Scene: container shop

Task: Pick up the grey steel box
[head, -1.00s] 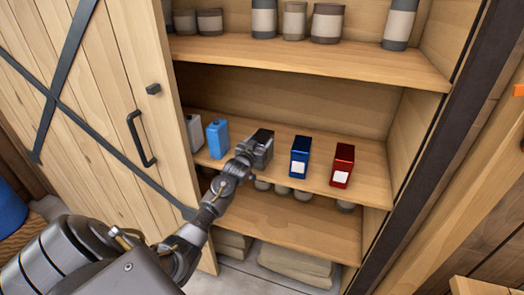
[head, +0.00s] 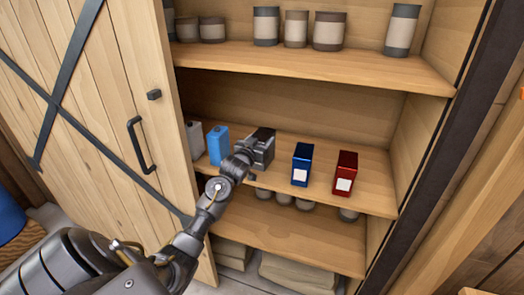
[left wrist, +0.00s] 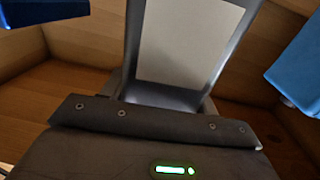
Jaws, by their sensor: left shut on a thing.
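The grey steel box (head: 265,146) is at the middle shelf, between a light blue container and a dark blue box. My left gripper (head: 246,153) is shut on it from the front and hides part of its near side. In the left wrist view the box (left wrist: 205,98) stands straight ahead with a pale label on its face, close against the gripper (left wrist: 158,112). I cannot tell whether its base is clear of the shelf. My right gripper is not in view.
On the middle shelf (head: 370,192) stand a light blue container (head: 218,146), a pale grey container (head: 195,141), a dark blue box (head: 302,163) and a red box (head: 345,173). The upper shelf (head: 330,66) holds several jars. A wooden door (head: 100,110) is at the left.

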